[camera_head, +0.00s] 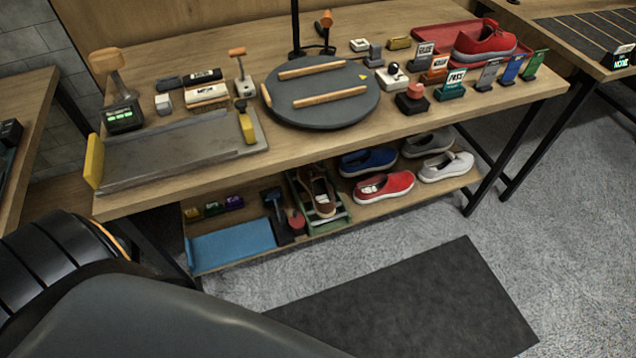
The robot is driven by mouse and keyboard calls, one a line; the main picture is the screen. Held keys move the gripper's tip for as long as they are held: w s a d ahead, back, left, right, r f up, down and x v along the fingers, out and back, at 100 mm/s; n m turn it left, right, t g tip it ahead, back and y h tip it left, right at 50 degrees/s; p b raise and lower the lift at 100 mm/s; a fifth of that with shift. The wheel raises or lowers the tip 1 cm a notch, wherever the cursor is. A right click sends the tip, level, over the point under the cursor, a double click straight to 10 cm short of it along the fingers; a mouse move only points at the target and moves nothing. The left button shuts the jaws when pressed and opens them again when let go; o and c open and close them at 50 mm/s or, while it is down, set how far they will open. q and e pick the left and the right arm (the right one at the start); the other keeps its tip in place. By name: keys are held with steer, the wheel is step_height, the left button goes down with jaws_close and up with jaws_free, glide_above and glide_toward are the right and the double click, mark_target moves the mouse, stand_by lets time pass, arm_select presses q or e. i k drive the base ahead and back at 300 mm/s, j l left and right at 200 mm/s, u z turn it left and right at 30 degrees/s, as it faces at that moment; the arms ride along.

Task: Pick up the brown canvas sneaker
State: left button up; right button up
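The brown sneaker (318,192) is on the lower shelf under the workbench, near the shelf's middle. It rests on a green rack or tray (341,219), with its toe toward the front. The bench top above partly hides its far end. Neither of my grippers is in view. Large dark parts at the lower left seem to be my own body and hide that corner.
Right of the brown sneaker are red (384,187), blue (368,161) and grey shoes. Left are a black tool (276,215) and a blue mat (232,246). The workbench (340,143) overhangs the shelf. A dark floor mat (420,305) lies clear in front.

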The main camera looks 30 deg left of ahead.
mark_target(316, 182)
steer(key=i+u, duration=0.2)
steer(key=u, duration=0.25)
steer(key=i+u, duration=0.25)
steer(key=u, duration=0.15)
